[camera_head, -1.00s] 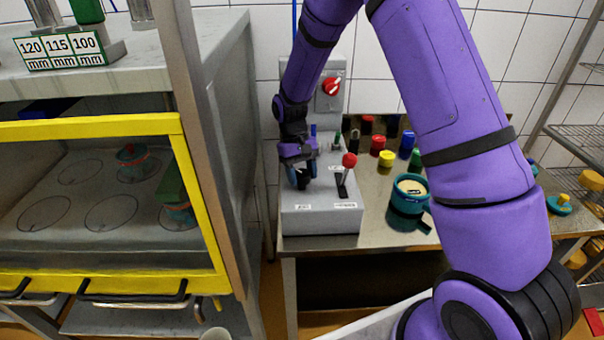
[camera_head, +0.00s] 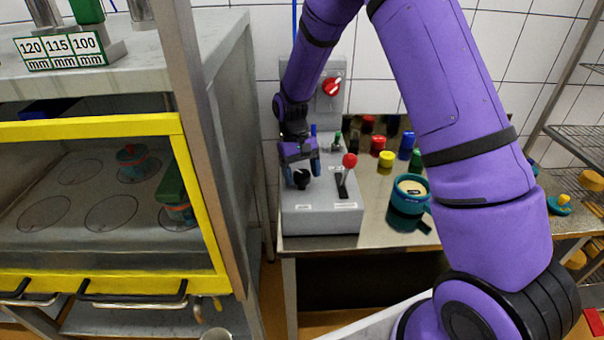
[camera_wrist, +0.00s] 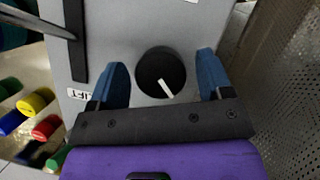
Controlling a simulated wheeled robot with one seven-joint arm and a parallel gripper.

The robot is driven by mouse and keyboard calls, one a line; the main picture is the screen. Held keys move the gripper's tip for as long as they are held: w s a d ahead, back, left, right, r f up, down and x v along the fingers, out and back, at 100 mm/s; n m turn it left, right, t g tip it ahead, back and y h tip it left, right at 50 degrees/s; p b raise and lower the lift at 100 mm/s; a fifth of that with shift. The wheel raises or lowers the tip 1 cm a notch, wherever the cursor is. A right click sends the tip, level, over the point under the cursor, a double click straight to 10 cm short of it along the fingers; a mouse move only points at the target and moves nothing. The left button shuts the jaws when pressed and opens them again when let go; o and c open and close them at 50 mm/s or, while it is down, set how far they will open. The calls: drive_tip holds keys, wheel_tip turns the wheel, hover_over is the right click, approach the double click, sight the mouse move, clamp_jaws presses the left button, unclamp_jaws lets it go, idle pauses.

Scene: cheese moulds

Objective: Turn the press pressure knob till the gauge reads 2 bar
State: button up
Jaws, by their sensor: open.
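The black round knob (camera_head: 302,179) sits on top of the grey control box (camera_head: 320,222). In the wrist view the knob (camera_wrist: 160,73) has a white pointer line slanting toward the lower right. My gripper (camera_head: 303,171) is open, with its blue fingertips on either side of the knob. In the wrist view a gap shows between the knob and each finger of my gripper (camera_wrist: 163,76), so it holds nothing. No readable pressure gauge shows in either view, so I cannot tell the pressure.
A lever with a red ball (camera_head: 349,160) stands on the box just right of the knob. A teal mould (camera_head: 408,205) and several coloured cylinders, among them a yellow one (camera_head: 386,159), stand on the steel table. A yellow-framed cabinet (camera_head: 180,125) stands left.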

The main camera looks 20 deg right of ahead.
drive_tip(key=v, duration=1)
drive_tip(key=shift+r, duration=0.3)
drive_tip(key=s+d+r+t, duration=0.2)
drive_tip(key=s+r, duration=0.5)
drive_tip(key=r, duration=0.2)
drive_tip(key=s+d+r+t, duration=0.2)
drive_tip(key=s+r+t, duration=0.1)
drive_tip(key=s+r, duration=0.5)
drive_tip(key=s+d+r+t, duration=0.1)
drive_tip(key=s+r+t, duration=0.1)
drive_tip(key=s, duration=0.7)
drive_tip(key=s+d+r+m+t, duration=0.1)
drive_tip(key=s+d+r+t, duration=0.1)
drive_tip(key=s, duration=0.7)
drive_tip(key=shift+s+r+t, duration=0.2)
drive_tip(key=shift+r+t, duration=0.05)
drive_tip(key=shift+t, duration=0.25)
